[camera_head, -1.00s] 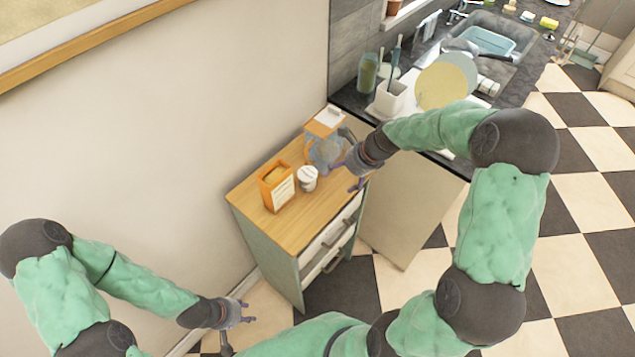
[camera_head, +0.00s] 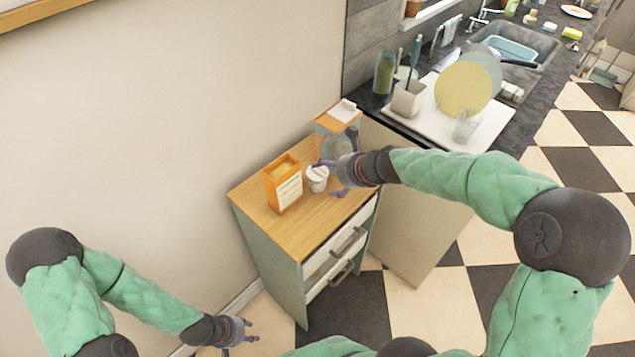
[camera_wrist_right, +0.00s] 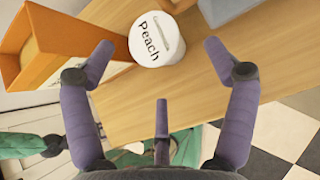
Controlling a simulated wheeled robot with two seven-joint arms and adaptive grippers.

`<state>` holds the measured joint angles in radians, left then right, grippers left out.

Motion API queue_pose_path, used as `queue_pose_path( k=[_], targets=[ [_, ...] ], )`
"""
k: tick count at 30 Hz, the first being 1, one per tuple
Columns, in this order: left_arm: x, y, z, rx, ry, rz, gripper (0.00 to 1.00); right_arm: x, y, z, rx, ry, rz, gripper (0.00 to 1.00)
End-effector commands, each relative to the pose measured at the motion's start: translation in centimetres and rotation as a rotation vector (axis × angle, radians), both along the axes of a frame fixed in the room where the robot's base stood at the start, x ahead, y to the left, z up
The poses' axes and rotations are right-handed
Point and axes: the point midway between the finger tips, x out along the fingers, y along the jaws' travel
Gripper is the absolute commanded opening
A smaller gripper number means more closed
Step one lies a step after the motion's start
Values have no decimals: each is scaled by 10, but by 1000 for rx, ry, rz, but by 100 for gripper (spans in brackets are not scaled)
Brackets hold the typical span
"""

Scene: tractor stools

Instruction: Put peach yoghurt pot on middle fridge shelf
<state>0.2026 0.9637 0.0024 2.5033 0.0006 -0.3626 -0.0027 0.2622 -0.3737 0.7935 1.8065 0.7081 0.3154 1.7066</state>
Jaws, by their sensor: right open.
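The peach yoghurt pot (camera_head: 317,178) is a small white tub standing upright on a wooden cabinet top. In the right wrist view the pot (camera_wrist_right: 156,40) shows the word "Peach" on its lid. My right gripper (camera_head: 329,179) is open beside the pot; in the wrist view the open fingers (camera_wrist_right: 160,60) lie either side of the pot's near edge, and nothing is held. My left gripper (camera_head: 250,332) is low at the left, away from the cabinet, and appears empty with its fingers apart. No fridge shelf is in view.
An orange box (camera_head: 284,184) stands close to the left of the pot. An orange-and-grey container (camera_head: 338,124) stands behind it, near the wall. The cabinet top (camera_head: 290,222) is bare towards the front.

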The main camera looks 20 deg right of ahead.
Motion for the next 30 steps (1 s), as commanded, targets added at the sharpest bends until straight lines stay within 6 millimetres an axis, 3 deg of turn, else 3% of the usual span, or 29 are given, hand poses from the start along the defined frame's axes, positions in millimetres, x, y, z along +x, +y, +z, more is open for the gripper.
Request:
queue_pose_path(
  k=[15,25,30],
  targets=[
    [0,0,-28,0,0,0,40,33,18,-39,-2,-1,2,86],
    [0,0,-28,0,0,0,40,37,20,-41,-1,0,1,86],
    [0,0,-28,0,0,0,40,37,19,-41,-1,-1,0,38]
  ],
)
